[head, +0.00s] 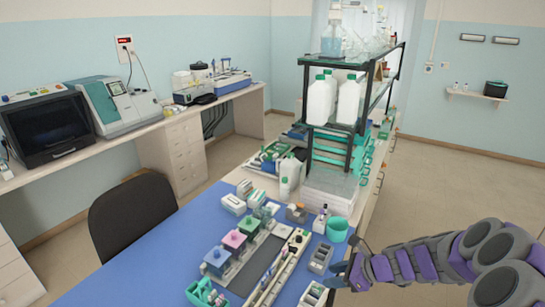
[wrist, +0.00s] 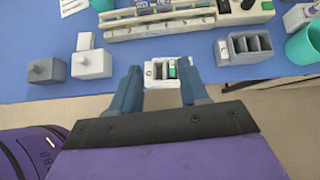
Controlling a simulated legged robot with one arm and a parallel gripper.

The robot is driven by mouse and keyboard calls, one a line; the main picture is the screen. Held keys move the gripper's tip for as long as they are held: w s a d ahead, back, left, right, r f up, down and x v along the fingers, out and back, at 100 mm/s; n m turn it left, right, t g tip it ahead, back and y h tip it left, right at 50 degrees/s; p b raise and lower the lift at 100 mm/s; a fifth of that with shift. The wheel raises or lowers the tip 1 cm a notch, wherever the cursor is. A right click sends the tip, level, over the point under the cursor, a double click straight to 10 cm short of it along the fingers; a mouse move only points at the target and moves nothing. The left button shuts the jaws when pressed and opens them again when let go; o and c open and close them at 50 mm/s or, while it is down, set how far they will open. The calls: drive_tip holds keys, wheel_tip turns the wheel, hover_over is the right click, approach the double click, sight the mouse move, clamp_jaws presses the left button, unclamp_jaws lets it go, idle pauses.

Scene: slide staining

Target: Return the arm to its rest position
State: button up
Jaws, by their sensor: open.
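My arm (head: 430,262) reaches in from the right in the head view, with my gripper (head: 345,272) at the right edge of the blue table mat (head: 140,260). In the wrist view my gripper (wrist: 160,88) has its two blue-grey fingers spread apart, with nothing held between them. A small white slotted rack (wrist: 151,77) with slides in it shows between the fingertips, near the mat's edge. It also shows at the bottom of the head view (head: 312,296).
A grey slotted rack (head: 320,257), a teal cup (head: 337,230) and several staining jars (head: 217,261) stand on the mat near my gripper. A tall bottle shelf (head: 345,129) stands behind. The floor right of the table (head: 440,190) is clear.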

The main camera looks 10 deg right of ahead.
drive_tip(key=s+a+r+n+g+h, duration=0.2)
drive_tip(key=s+a+r+n+g, duration=0.45)
drive_tip(key=s+a+n, duration=0.85)
drive_tip(key=s+d+r+n+h, duration=0.2)
drive_tip(key=s+n+h, duration=0.1)
drive_tip(key=s, duration=0.6)
drive_tip(key=s+d+r+n+h+b, duration=0.1)
drive_tip(key=s+d+n+h, duration=0.1)
drive_tip(key=s+n, duration=0.4)
drive_tip(key=s+d+g, duration=0.1)
drive_tip(key=s, duration=0.3)
drive_tip(key=shift+s+d+r+n+h, duration=0.15)
drive_tip(key=shift+d+r+n+h, duration=0.15)
drive_tip(key=shift+r+h, duration=0.1)
